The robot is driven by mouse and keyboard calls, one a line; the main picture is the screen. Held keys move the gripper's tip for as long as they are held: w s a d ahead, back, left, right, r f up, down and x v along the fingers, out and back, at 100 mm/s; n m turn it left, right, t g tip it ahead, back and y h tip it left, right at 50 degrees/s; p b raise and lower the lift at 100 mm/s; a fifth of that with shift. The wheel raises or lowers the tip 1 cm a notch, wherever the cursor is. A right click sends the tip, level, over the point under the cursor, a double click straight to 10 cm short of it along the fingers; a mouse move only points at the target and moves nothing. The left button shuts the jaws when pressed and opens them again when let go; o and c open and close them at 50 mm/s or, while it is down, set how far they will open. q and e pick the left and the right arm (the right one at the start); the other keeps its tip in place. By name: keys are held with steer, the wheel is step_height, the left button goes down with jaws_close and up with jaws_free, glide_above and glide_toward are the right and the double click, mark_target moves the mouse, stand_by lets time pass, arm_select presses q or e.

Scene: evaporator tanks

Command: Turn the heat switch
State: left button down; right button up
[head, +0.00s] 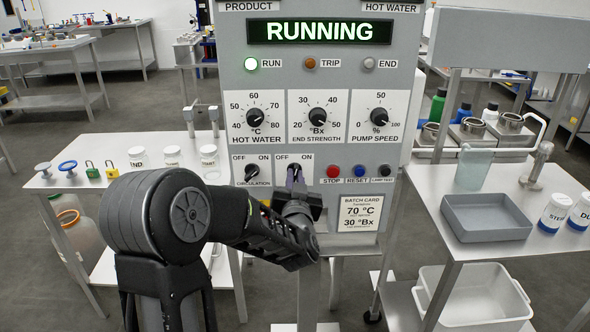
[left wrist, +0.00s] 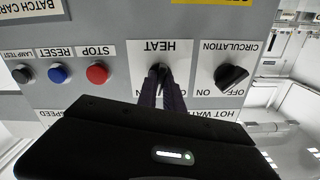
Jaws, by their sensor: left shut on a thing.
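The grey control panel (head: 400,85) stands in front of me with its display (head: 319,32) reading RUNNING. The heat switch (left wrist: 158,70) is a small black knob on a white plate marked HEAT in the left wrist view, which is upside down. My left gripper (head: 296,180) is shut on the heat switch, its fingers pointing at the plate. The fingers cover most of the knob, so I cannot tell which way it points. In the head view my gripper hides the HEAT label, while OFF and ON show above. My right gripper is not in view.
The circulation switch (head: 252,173) sits just left of the heat switch and appears turned toward ON. The red STOP (head: 333,171), blue RESET (head: 360,171) and black lamp-test buttons (head: 385,171) are close on the right. Side tables hold padlocks, jars and a grey tray (head: 487,228).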

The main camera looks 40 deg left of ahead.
arm_select(q)
steer(key=shift+m, duration=0.4)
steer(key=shift+r+m+p, duration=0.1)
steer(key=shift+m+p, duration=0.4)
steer(key=shift+m, duration=0.4)
